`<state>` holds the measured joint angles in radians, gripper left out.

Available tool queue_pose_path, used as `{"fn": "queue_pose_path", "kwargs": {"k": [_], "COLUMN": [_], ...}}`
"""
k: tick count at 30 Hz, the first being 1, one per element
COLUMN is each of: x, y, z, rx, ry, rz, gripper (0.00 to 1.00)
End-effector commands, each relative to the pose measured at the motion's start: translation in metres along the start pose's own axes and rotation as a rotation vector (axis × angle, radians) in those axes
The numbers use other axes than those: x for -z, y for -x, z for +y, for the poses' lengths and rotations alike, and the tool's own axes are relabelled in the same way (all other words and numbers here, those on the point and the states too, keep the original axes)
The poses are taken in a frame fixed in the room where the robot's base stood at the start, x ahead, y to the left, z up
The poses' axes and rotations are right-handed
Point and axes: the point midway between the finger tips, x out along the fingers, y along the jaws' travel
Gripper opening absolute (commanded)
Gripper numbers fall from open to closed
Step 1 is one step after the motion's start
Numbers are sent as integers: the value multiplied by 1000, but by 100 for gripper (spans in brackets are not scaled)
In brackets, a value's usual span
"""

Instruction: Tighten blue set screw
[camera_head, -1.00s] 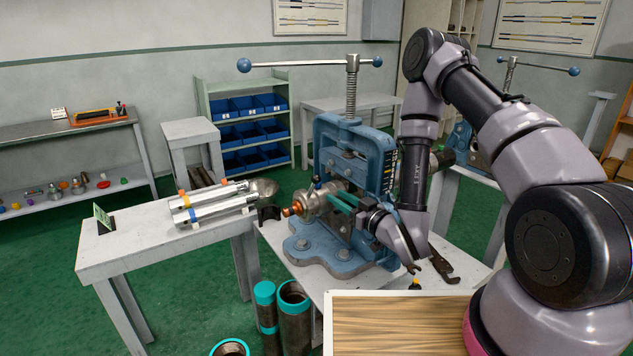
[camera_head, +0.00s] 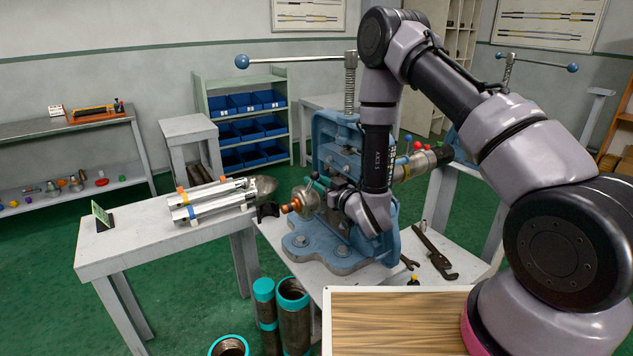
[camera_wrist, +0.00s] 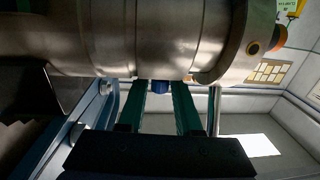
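The blue set screw (camera_wrist: 160,86) shows in the wrist view as a short stub on the underside of a grey metal pipe fitting (camera_wrist: 140,40). My gripper (camera_wrist: 160,88) has two green fingers, one on each side of the screw, with gaps visible between them and it. It is open. Whether the fingertips touch the fitting I cannot tell. In the head view, the fitting (camera_head: 304,200), with an orange end, is held in the blue pipe vise (camera_head: 325,135). My gripper (camera_head: 318,183) is at the fitting, its fingers mostly hidden by my wrist.
Another pipe (camera_head: 420,162) with red, green and blue knobs lies behind my arm. Wrenches (camera_head: 437,258) lie on the vise table at right. A side table (camera_head: 140,240) holds pipes (camera_head: 212,202). A wooden board (camera_head: 395,320) is in front.

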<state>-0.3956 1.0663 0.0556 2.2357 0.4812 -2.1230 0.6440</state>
Motion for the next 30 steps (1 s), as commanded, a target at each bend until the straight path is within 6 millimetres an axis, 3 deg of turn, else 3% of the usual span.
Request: {"fn": "queue_pose_path", "kwargs": {"k": [1,2,10,21,30], "x": [0,0,0,0,0], "y": [0,0,0,0,0], "z": [0,0,0,-1,0], "rx": [0,0,-36,-332,-416], "ry": [0,0,-3,-3,1], "rz": [0,0,2,2,-1], "gripper": [10,0,0,0,0]}}
